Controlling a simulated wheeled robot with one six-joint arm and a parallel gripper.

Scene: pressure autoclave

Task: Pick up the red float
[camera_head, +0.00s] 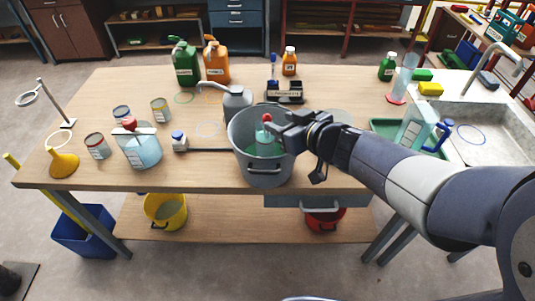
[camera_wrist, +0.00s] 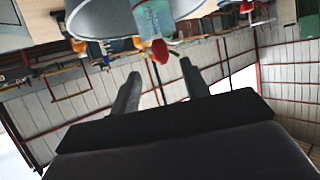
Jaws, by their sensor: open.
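A red, rounded piece (camera_head: 267,118) tops a pale green-blue clear vessel (camera_head: 266,143) inside the large grey pot (camera_head: 265,172). A similar red piece (camera_head: 129,122) sits at the top of a clear beaker (camera_head: 141,149) at the left of the table; I cannot tell which one is the float. My gripper (camera_head: 277,127) is at the pot's right rim, close beside the red piece there. In the wrist view a red piece (camera_wrist: 160,51) shows just beyond and between the open fingers (camera_wrist: 160,71); nothing is held. The pot's inner bottom is hidden.
A grey can (camera_head: 236,101) stands behind the pot. Green (camera_head: 185,63) and orange (camera_head: 216,63) jugs are at the back. A clear jug (camera_head: 414,128) and sink (camera_head: 480,130) are at the right.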

